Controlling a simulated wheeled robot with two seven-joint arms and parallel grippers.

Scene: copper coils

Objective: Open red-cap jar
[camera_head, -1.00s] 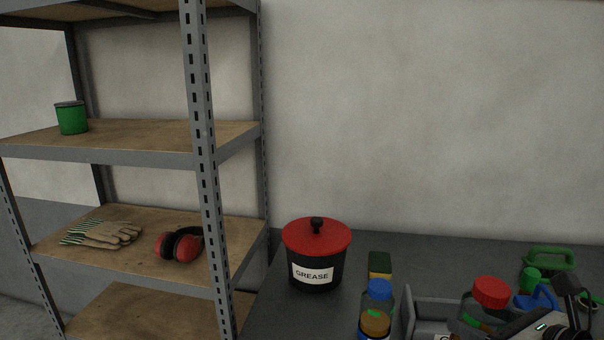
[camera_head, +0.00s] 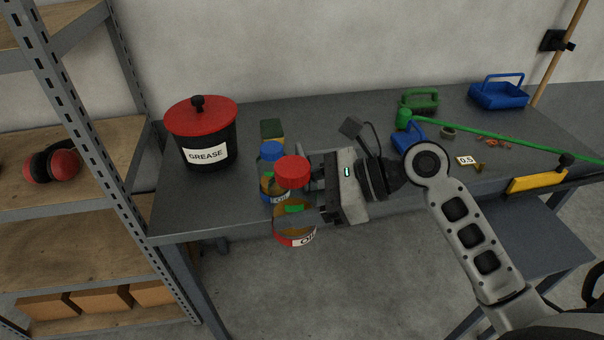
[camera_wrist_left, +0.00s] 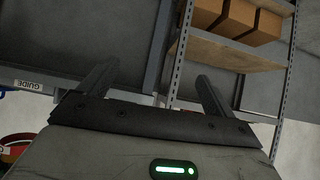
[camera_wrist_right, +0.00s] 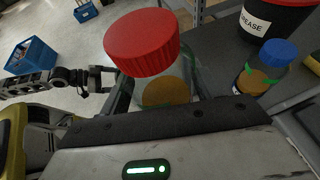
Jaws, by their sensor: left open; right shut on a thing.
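The red-cap jar (camera_head: 296,234) is clear, with brown contents and an oil label, and its red cap (camera_head: 292,172) is on. My right gripper (camera_head: 318,195) is shut on the jar's body from the right and holds it roughly upright in front of the table. In the right wrist view the red cap (camera_wrist_right: 142,42) sits above the fingers and looks tilted. My left gripper is out of the head view. In the left wrist view its fingers (camera_wrist_left: 157,75) are open and empty. The right wrist view shows it left of the jar (camera_wrist_right: 108,78), apart from it.
A blue-cap jar (camera_head: 271,152) stands behind the held jar on the table (camera_head: 370,110). A black grease pot (camera_head: 208,150) with a red lid stands at the table's left. A shelf rack (camera_head: 85,130) is farther left.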

